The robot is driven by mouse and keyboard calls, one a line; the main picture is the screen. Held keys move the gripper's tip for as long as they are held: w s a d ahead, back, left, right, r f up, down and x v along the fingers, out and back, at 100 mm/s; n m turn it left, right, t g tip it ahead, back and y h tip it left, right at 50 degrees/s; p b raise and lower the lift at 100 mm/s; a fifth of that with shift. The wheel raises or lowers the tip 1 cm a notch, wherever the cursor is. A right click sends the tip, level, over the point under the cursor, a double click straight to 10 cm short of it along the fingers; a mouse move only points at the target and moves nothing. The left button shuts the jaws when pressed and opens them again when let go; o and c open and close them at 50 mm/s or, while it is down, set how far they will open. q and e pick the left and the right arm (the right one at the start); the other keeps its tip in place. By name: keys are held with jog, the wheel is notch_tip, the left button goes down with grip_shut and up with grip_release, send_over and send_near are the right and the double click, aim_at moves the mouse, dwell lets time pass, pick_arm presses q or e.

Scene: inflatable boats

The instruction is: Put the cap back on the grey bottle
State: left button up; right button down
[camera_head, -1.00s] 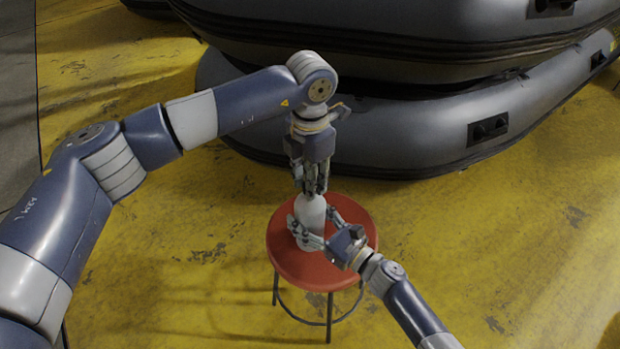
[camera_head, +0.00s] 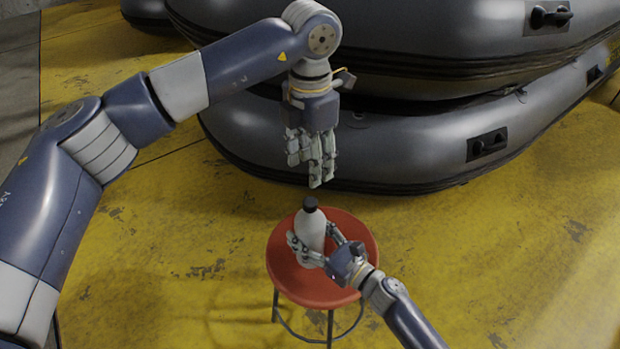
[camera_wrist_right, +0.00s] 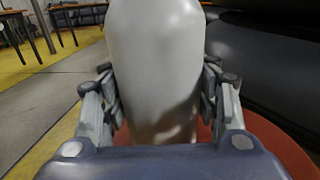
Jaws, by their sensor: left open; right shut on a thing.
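The grey bottle (camera_head: 312,229) stands upright on the round red stool (camera_head: 347,224). A dark cap (camera_head: 310,204) sits on top of its neck. My right gripper (camera_head: 318,248) is shut around the bottle's body from the lower right. In the right wrist view the bottle (camera_wrist_right: 157,70) fills the middle, with a finger of my right gripper (camera_wrist_right: 158,103) against each side; its top is out of that view. My left gripper (camera_head: 318,178) points down above the bottle, open and empty, with a gap between its fingertips and the cap.
Stacked grey inflatable boats (camera_head: 400,130) lie behind the stool, close behind my left gripper. The yellow floor (camera_head: 500,240) around the stool is clear. In the right wrist view, tables (camera_wrist_right: 25,25) stand far off at the upper left.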

jog(key=c, duration=0.5)
grip_release()
pick_arm(q)
jog(key=shift+r, duration=0.95)
pick_arm(e)
jog(key=v, duration=1.2)
